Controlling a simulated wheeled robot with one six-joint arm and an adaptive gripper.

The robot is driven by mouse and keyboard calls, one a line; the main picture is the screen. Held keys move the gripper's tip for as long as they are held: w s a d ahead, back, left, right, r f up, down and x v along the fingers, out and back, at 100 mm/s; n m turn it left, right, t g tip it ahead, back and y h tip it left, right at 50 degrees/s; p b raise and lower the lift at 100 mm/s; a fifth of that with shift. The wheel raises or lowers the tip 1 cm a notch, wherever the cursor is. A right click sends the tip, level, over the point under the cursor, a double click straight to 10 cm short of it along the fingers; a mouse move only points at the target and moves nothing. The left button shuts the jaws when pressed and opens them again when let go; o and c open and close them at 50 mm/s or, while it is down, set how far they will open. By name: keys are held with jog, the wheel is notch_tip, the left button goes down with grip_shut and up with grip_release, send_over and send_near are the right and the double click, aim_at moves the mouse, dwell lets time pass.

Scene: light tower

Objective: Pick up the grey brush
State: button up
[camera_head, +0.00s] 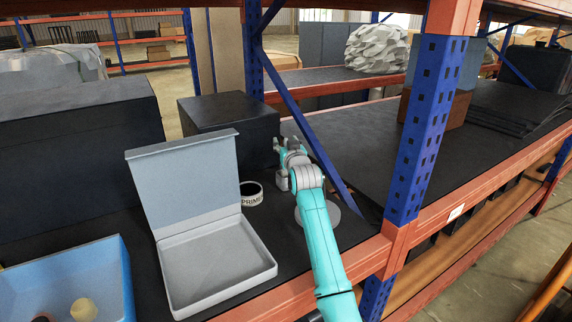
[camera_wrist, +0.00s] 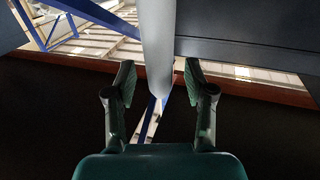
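My gripper (camera_head: 289,146) is above the dark shelf, in front of a black box. In the wrist view my gripper (camera_wrist: 159,78) has its two fingers apart. A smooth pale grey rod (camera_wrist: 158,45) comes down from the top edge and its rounded end lies between the fingertips in the picture. Gaps show on both sides of it, so no grip is seen. It may be the grey brush, but no bristles show. In the head view I cannot make out the brush clearly; a grey round piece (camera_head: 346,208) shows partly behind my arm.
An open grey box (camera_head: 217,262) with a raised lid stands left of my arm. A tape roll (camera_head: 251,194) sits beside it. A blue bin (camera_head: 112,262) is at lower left. The black box (camera_head: 232,112), a blue diagonal brace (camera_head: 318,150) and a blue post (camera_head: 425,130) stand close by.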

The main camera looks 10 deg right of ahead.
grip_shut()
